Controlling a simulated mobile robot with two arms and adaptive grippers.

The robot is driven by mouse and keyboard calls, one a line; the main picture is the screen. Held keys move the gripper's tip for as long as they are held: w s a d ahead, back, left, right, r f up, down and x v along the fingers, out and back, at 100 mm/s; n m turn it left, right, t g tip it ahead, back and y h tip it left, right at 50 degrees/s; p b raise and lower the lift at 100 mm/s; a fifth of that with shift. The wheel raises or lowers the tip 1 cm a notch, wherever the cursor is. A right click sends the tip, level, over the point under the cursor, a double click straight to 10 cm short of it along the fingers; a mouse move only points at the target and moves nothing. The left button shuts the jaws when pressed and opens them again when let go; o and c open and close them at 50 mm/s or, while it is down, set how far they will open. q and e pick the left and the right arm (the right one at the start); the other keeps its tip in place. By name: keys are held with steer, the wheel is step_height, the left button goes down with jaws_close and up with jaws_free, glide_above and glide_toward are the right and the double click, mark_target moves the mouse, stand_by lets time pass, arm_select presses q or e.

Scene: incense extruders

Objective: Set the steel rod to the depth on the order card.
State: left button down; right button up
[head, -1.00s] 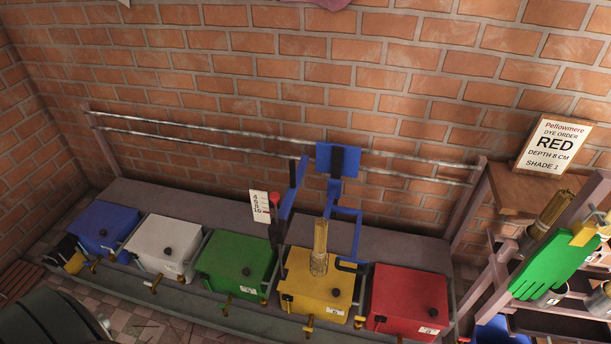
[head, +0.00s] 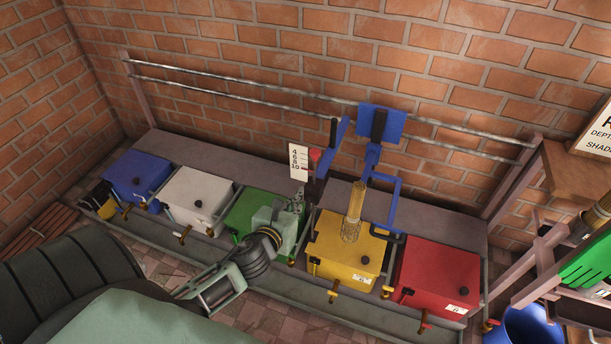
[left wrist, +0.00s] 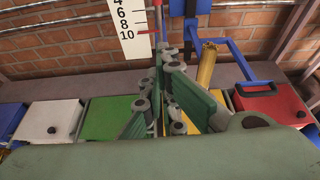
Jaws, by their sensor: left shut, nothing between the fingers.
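The order card (head: 597,138) is at the right edge of the head view, cut off; "DEPT" and "SHAD" show. A white scale (head: 298,161) marked 4 to 10 stands behind the green box, with a red-knobbed upright (head: 314,158) beside it. In the left wrist view the scale (left wrist: 130,15) is cut off at the top, and a thin upright rod (left wrist: 158,20) with red on it stands right of the 10. My left gripper (head: 297,202) is shut and empty, over the green box and below the scale. Its fingers (left wrist: 170,95) hide the rod's lower part. My right gripper is not in view.
Blue (head: 138,178), white (head: 198,195), green (head: 240,215), yellow (head: 345,250) and red (head: 437,275) boxes line the trough. A blue bracket (head: 380,122) and a mesh cylinder (head: 353,210) stand near the yellow box.

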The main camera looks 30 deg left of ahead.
mark_target(314, 167)
arm_select(q)
steer(key=x, duration=0.6)
steer(key=r+x, duration=0.1)
steer(key=x, duration=0.2)
steer(key=shift+w+f+b, duration=0.1)
steer(key=shift+w+b, duration=0.2)
steer(key=shift+w, duration=0.1)
steer(key=r+p, duration=0.1)
steer(key=r, duration=0.2)
steer(key=shift+w+p, duration=0.25)
steer(key=shift+p, duration=0.1)
steer(key=shift+s+r, duration=0.1)
steer(key=shift+r, duration=0.35)
